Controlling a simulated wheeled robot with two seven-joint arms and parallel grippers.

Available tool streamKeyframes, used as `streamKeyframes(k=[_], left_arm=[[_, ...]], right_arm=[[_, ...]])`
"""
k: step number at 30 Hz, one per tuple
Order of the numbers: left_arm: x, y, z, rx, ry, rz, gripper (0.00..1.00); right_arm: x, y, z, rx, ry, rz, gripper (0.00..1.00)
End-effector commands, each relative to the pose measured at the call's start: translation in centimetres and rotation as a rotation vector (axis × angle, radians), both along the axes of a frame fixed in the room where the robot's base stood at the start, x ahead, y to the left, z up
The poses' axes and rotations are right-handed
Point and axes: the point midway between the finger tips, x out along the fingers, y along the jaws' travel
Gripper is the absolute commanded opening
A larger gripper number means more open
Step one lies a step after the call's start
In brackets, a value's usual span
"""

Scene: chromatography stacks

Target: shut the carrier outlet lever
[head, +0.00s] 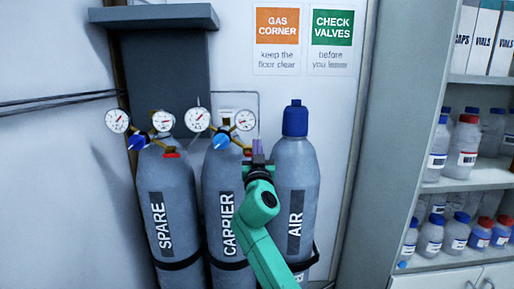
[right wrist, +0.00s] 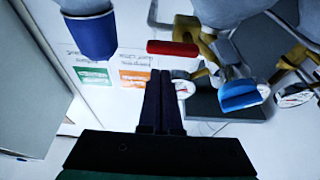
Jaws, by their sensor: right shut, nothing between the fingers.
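The carrier cylinder (head: 222,190) stands in the middle, with a regulator, two gauges and a blue knob (head: 221,141) on top. Its red outlet lever (head: 247,152) shows just left of my right gripper (head: 258,148), partly hidden by it. In the right wrist view, which is upside down, the red lever (right wrist: 172,48) lies crosswise just beyond the tips of my shut, empty right gripper (right wrist: 163,74). I cannot tell whether they touch. My left gripper is not in view.
The spare cylinder (head: 158,190), with its own regulator and red lever (head: 172,154), stands left. The air cylinder (head: 305,190) with a blue cap (head: 295,118) stands close on the right. A shelf of bottles (head: 470,185) is further right. Wall signs (head: 304,40) hang behind.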

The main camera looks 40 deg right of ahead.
Motion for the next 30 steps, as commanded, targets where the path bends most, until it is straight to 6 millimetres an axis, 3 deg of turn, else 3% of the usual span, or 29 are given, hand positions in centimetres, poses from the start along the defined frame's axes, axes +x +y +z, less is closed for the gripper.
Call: streamKeyframes(k=[6,17,30], left_arm=[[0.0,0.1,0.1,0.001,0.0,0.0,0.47],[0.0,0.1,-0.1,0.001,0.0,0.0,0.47],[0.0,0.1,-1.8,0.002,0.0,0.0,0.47]], right_arm=[[-0.1,0.0,-2.1,-0.001,-0.002,-0.001,0.0],[-0.1,0.0,-2.2,0.002,-0.005,-0.001,0.0],[-0.1,-1.3,-2.5,0.055,-0.046,0.0,0.0]])
